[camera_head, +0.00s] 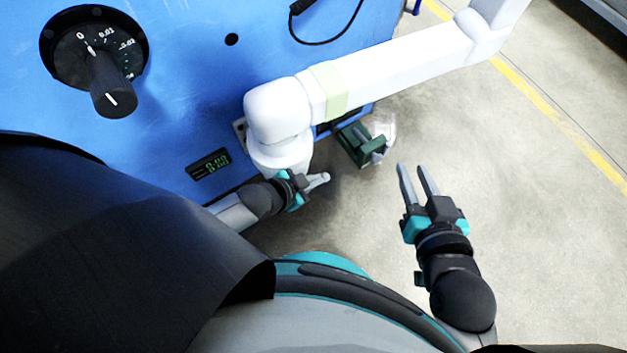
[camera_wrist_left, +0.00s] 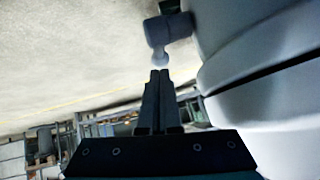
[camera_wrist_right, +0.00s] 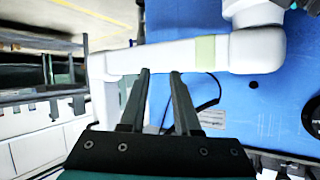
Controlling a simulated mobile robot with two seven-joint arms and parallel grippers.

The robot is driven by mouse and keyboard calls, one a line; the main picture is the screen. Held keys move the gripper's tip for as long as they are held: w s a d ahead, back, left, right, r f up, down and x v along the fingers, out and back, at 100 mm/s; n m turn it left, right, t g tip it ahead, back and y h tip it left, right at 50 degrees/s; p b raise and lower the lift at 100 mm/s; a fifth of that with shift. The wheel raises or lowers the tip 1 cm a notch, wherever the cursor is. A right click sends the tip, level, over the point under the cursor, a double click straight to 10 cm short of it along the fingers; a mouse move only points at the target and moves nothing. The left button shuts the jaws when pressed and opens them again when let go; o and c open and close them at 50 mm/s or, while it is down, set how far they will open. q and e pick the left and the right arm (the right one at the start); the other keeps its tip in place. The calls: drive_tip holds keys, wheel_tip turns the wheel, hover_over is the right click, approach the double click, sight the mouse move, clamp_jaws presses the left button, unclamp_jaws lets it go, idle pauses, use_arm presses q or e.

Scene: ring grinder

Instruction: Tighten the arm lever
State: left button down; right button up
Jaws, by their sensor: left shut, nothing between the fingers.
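The white machine arm (camera_head: 400,72) runs from a rounded joint (camera_head: 272,112) on the blue machine to the upper right, with a pale green band around it. In the left wrist view a small grey lever (camera_wrist_left: 164,32) with a pale rounded tip stands beside the white arm body (camera_wrist_left: 250,50). I cannot make out the lever in the head view. My left gripper (camera_head: 322,179) is shut and empty below the joint; in the left wrist view its tips (camera_wrist_left: 159,76) are just short of the lever's tip. My right gripper (camera_head: 412,168) is open and empty over the floor.
The blue machine (camera_head: 180,110) carries a black dial (camera_head: 108,85) and a small digital display (camera_head: 208,165). A dark green fixture with a clear part (camera_head: 362,148) sits beyond my left gripper. Bare floor (camera_head: 520,200) is free on the right.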

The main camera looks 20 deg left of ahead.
drive_tip(key=shift+a+r+t+y+b, duration=0.5)
drive_tip(key=shift+a+t, duration=0.3)
drive_tip(key=shift+t, duration=0.2)
